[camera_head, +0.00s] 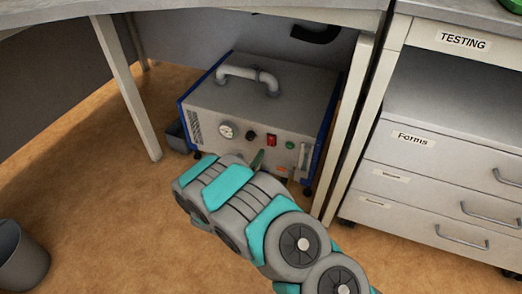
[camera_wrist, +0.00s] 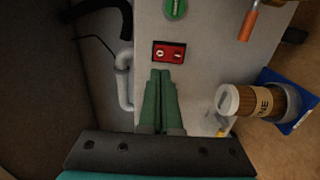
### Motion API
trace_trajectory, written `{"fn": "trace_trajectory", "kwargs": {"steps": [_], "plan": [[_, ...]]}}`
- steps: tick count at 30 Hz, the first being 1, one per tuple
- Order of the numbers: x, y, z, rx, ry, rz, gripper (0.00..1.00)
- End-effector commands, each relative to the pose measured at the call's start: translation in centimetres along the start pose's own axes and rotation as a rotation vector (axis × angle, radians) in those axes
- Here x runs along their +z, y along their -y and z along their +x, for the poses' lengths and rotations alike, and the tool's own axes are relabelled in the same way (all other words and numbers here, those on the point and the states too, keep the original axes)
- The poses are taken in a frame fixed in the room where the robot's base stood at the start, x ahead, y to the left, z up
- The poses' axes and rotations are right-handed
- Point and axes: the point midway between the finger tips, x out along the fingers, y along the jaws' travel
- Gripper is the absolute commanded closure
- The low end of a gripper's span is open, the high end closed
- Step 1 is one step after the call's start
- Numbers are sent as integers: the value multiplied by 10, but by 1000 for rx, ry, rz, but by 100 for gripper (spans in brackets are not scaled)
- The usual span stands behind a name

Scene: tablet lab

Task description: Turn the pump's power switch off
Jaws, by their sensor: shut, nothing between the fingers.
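The pump (camera_head: 255,98) is a grey box with blue edges and a pipe handle on top, standing on the floor under the table. Its red power switch (camera_head: 271,139) is on the front panel. In the wrist view the red switch (camera_wrist: 169,52) shows two pale marks. I cannot tell which side is pressed. My gripper (camera_wrist: 161,73) has its green fingers shut and empty, with the tips just below the switch in the wrist view. I cannot tell whether they touch the panel. In the head view a green finger (camera_head: 257,160) shows below the switch.
A gauge (camera_head: 228,130), a black knob (camera_head: 251,135) and a green button (camera_head: 290,144) flank the switch. A labelled container (camera_wrist: 258,101) is at right in the wrist view. A drawer unit (camera_head: 440,170) stands right; a grey bin (camera_head: 20,258) left. Floor (camera_head: 105,215) is clear.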

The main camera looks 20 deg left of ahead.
Motion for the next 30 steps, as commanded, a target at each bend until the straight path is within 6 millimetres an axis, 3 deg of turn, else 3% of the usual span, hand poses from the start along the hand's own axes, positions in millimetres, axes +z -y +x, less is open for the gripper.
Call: {"fn": "trace_trajectory", "kwargs": {"steps": [6,12,30], "plan": [[-1,-3,-36,1,-3,-1,100],[-1,-5,-58,2,-1,-1,100],[0,-5,-66,2,1,0,100]]}}
